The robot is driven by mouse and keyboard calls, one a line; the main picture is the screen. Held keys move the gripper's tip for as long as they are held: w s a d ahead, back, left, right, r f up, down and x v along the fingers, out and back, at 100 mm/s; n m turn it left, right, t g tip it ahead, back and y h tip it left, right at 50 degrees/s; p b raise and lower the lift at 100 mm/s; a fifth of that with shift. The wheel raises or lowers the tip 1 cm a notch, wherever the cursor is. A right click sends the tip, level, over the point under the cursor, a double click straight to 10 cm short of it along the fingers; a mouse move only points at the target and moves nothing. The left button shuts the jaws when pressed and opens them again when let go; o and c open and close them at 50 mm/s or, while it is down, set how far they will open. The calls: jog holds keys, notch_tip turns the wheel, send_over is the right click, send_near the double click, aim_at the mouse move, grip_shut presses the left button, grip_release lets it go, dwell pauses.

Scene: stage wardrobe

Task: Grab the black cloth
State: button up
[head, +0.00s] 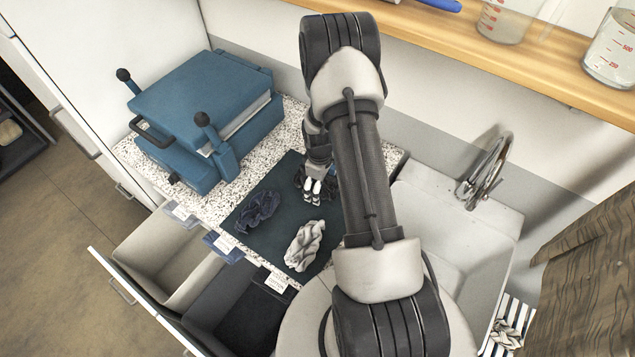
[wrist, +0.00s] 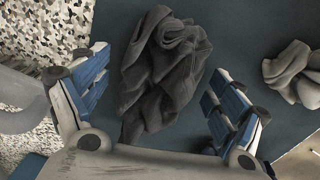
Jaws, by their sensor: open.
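The black cloth (wrist: 168,62) lies crumpled on the dark mat (wrist: 240,25) in the wrist view, between the two spread fingers of my gripper (wrist: 157,75). In the head view, my gripper (head: 315,190) points down over the black cloth (head: 299,178), which is mostly hidden behind it. The gripper is open. I cannot tell how high the fingertips are above the mat. A navy cloth (head: 257,211) and a whitish cloth (head: 305,245) lie on the same mat in the head view. A pale cloth (wrist: 292,72) shows at the right of the wrist view.
A blue press-like machine (head: 200,110) stands on the speckled counter (head: 290,112), left of the mat. Open drawers (head: 160,252) with labelled fronts extend below the counter. A wooden shelf (head: 480,50) with glassware runs above. A sink (head: 450,235) lies to the right.

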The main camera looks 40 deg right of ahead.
jog(key=shift+c, duration=0.4)
jog(key=c, duration=0.8)
jog(key=shift+o, duration=0.2)
